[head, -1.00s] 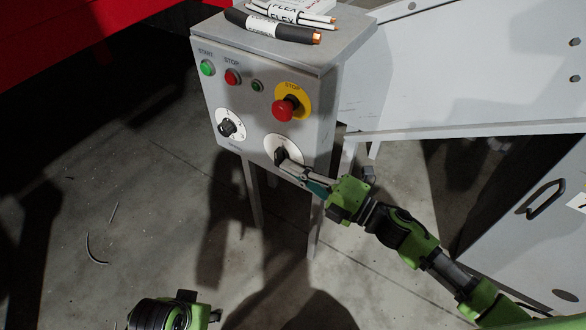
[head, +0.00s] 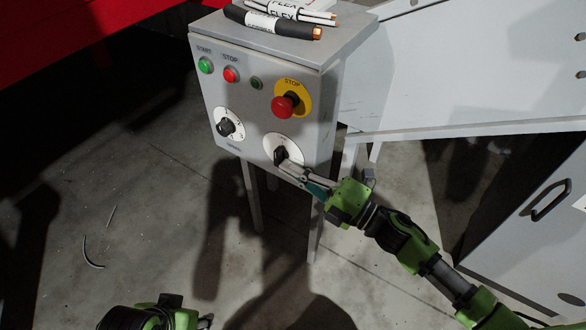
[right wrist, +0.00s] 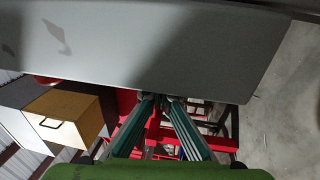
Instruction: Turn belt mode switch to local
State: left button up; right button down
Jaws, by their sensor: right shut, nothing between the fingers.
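The control box (head: 262,95) is grey and stands on thin legs. Its lower right front has a black rotary switch (head: 280,155) on a round white plate. A second black rotary switch (head: 226,127) on a white dial sits to its left. The labels are too small to read, so I cannot tell which is the belt mode switch. My right gripper (head: 290,166) is shut and empty, its tips at the lower right switch; contact is unclear. In the right wrist view its fingers (right wrist: 160,98) meet at the box's edge. Only part of my left arm shows at the bottom left.
Above are a green start button (head: 206,65), a red stop button (head: 231,74), a small dark green button and a red emergency stop (head: 285,106) on yellow. Cable pieces (head: 272,24) lie on the box. A grey chute (head: 470,80) stands to the right.

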pick_arm(q)
jog(key=shift+f+b, duration=0.65)
jog(key=shift+f, duration=0.05)
jog(key=shift+w+d+r+t, duration=0.15)
jog(key=shift+w+t, duration=0.1)
jog(key=shift+w, duration=0.25)
jog(key=shift+w+d+t, duration=0.1)
jog(key=shift+w+t, duration=0.15)
jog(key=shift+w, duration=0.25)
